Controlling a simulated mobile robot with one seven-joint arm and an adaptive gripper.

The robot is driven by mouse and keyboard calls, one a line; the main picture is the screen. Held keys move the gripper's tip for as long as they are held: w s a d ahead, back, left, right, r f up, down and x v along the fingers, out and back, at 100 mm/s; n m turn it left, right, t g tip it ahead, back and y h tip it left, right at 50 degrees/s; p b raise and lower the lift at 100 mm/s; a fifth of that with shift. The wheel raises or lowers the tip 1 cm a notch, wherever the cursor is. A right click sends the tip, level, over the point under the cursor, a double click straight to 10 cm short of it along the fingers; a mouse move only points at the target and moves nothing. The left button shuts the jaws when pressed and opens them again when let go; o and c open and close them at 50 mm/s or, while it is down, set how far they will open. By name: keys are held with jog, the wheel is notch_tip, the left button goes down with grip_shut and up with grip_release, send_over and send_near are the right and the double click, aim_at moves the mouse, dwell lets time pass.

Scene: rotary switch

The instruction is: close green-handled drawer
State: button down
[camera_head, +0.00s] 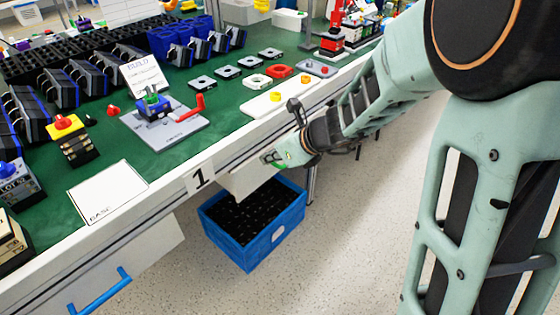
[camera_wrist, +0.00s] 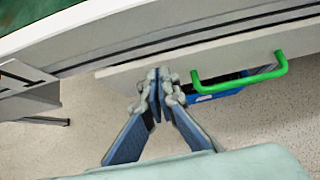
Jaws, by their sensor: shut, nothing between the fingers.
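The green-handled drawer has a white front (camera_wrist: 225,55) under the table edge in the wrist view; its head-view front (camera_head: 250,178) is partly behind my gripper. Its green handle (camera_wrist: 240,78) lies right of my fingertips in the wrist view. My gripper (camera_wrist: 158,76) is shut and empty, with its tips at the drawer front beside the handle, not around it. I cannot tell whether they touch it. In the head view my gripper (camera_head: 270,158) is at the table's front edge. How far the drawer stands out is hard to tell.
A blue crate (camera_head: 253,228) stands on the floor below the drawer. Another drawer with a blue handle (camera_head: 100,292) is at the lower left. The green-topped table (camera_head: 225,100) carries switch parts, a red lever (camera_head: 190,108) and black bins. The floor to the right is clear.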

jog(key=shift+w+a, duration=0.2)
jog(key=shift+a, duration=0.1)
jog(key=shift+w+a+r, duration=0.15)
jog(key=shift+w+a, duration=0.4)
jog(key=shift+a, duration=0.15)
jog(key=shift+a+r, duration=0.1)
jog(key=shift+a, duration=0.05)
